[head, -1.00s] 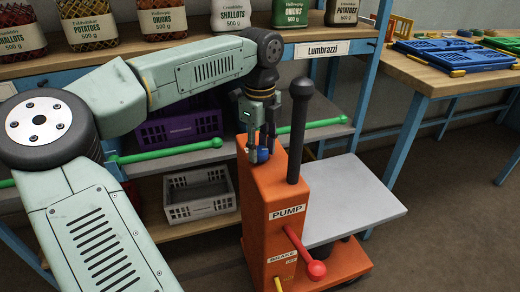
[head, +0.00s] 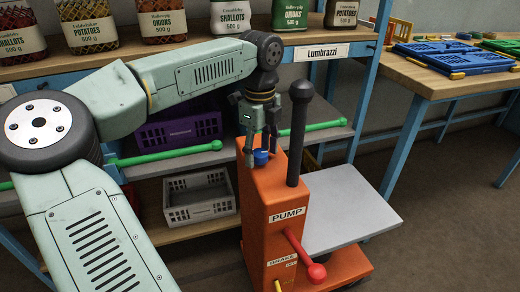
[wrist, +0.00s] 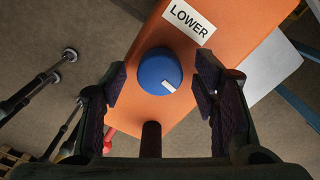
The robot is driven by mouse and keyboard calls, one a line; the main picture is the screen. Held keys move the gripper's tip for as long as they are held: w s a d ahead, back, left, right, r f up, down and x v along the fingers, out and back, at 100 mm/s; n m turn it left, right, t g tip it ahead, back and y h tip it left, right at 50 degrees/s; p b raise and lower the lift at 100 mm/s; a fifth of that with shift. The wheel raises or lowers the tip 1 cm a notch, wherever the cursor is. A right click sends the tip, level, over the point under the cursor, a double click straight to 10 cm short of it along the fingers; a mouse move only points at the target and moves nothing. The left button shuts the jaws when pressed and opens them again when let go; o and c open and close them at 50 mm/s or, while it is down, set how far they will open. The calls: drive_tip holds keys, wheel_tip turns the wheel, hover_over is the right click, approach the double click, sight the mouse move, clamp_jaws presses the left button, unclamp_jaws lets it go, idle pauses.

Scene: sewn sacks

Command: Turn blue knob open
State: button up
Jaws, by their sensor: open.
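The blue knob (wrist: 160,71) sits on the orange top of the pump lift, beside a label reading LOWER (wrist: 188,19). Its white mark points to the lower right in the wrist view. In the head view the blue knob (head: 261,157) shows just below the fingertips. My gripper (wrist: 162,88) is open, with one finger on each side of the knob and visible gaps between. In the head view my gripper (head: 259,150) hangs over the top of the orange pump lift (head: 270,190).
A black upright handle (head: 299,125) stands close to the right of my gripper. A red-knobbed lever (head: 316,272) sticks out from the lift's front. A grey platform (head: 345,210) lies to the right.

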sight(260, 153)
wheel_tip(260, 153, up, 12)
idle(0.6)
